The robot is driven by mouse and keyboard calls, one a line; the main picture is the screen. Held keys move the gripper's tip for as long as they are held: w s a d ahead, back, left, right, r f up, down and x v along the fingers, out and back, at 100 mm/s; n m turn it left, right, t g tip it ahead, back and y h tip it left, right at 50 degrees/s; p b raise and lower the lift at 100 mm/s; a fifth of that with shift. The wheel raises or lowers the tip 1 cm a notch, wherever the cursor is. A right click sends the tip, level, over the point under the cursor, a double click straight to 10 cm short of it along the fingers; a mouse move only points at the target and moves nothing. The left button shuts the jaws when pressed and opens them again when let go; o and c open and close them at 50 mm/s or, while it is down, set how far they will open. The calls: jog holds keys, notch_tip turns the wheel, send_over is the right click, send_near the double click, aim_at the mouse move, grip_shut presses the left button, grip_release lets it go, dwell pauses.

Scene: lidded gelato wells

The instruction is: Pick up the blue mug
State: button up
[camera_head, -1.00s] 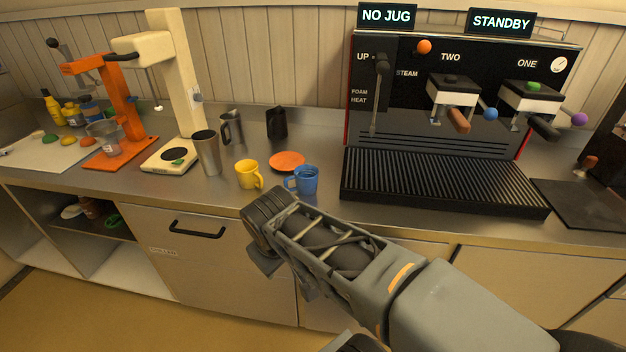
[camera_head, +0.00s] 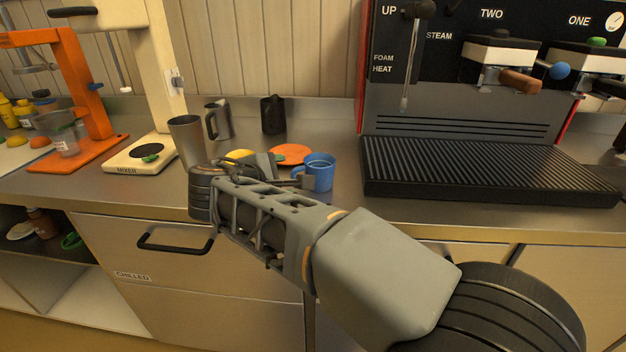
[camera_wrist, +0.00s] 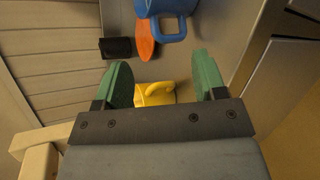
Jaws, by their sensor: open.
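In the head view my gripper (camera_head: 262,165) is beside the mug's left side, partly hidden by my arm. Whether it touches the mug cannot be told there.
A yellow mug (camera_wrist: 155,94) shows between the fingers in the wrist view, mostly hidden in the head view. An orange saucer (camera_head: 291,153) lies behind the blue mug. A steel cup (camera_head: 187,141), black jug (camera_head: 272,115) and drip tray (camera_head: 480,172) stand nearby.

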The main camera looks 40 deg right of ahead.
jog(key=shift+b+x, duration=0.6)
jog(key=shift+x, duration=3.55)
jog(key=c, duration=0.7)
jog(key=shift+s+f, duration=0.1)
jog(key=shift+f, duration=0.05)
grip_shut()
